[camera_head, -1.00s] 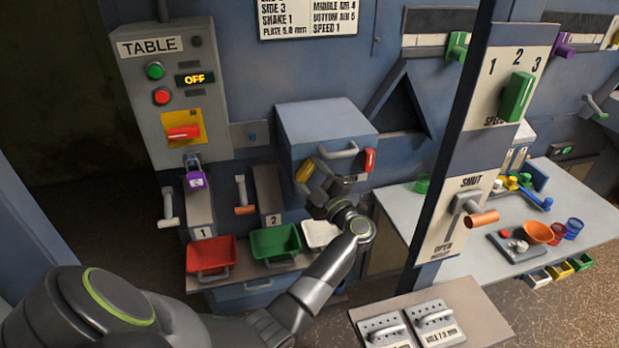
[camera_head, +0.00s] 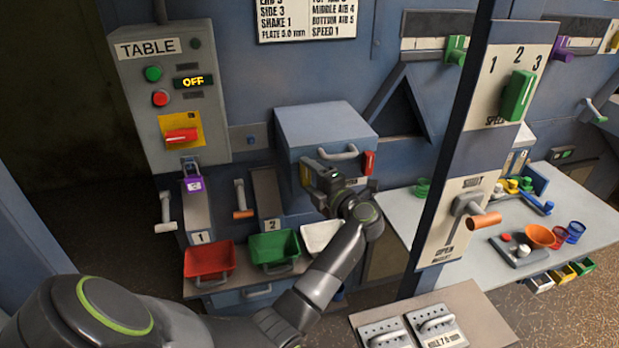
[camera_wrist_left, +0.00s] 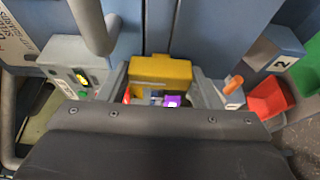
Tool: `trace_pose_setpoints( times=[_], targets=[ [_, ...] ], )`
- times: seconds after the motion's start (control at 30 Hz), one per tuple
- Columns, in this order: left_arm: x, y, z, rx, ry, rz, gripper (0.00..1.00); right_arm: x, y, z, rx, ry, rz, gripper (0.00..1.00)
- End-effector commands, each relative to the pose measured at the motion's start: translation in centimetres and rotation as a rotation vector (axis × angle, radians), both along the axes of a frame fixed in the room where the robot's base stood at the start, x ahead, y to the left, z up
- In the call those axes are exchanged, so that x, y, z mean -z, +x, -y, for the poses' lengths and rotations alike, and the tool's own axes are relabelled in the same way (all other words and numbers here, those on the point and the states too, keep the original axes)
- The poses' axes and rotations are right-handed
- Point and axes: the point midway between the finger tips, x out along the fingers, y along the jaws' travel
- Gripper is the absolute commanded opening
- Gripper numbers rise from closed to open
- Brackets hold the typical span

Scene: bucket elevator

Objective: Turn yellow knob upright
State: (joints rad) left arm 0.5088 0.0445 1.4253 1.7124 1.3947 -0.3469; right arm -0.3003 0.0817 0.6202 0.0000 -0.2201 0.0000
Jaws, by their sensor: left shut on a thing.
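The yellow knob (camera_head: 304,174) is on the front of the blue-grey box, at its left side. It looks about upright in the head view, though my gripper partly hides it. My left gripper (camera_head: 316,172) is shut on it. In the wrist view the yellow knob (camera_wrist_left: 160,72) sits between the two fingers of my left gripper (camera_wrist_left: 162,88). My right gripper is not in view.
A grey handle (camera_head: 338,154) and a red knob (camera_head: 369,162) are on the same box, close to my gripper. Red (camera_head: 208,260), green (camera_head: 275,248) and white (camera_head: 320,236) bins stand below. A grey post (camera_head: 440,190) rises to the right.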

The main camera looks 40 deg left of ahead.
Motion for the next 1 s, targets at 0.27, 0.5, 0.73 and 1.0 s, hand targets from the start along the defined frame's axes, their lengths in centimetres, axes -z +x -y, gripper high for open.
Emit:
trace_pose_setpoints(
  times=[0.27,0.5,0.73,1.0],
  targets=[
    [-0.13,0.07,0.01,0.002,-0.007,0.011,0.35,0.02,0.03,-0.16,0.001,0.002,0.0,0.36],
    [-0.14,0.07,0.01,0.002,-0.006,0.012,0.67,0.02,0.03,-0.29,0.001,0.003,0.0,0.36],
    [-0.08,0.03,0.0,0.001,-0.005,0.009,0.8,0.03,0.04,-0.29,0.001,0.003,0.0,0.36],
    [0.13,-0.21,0.85,0.002,-0.006,0.009,0.8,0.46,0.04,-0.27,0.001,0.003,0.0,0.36]
  ],
)
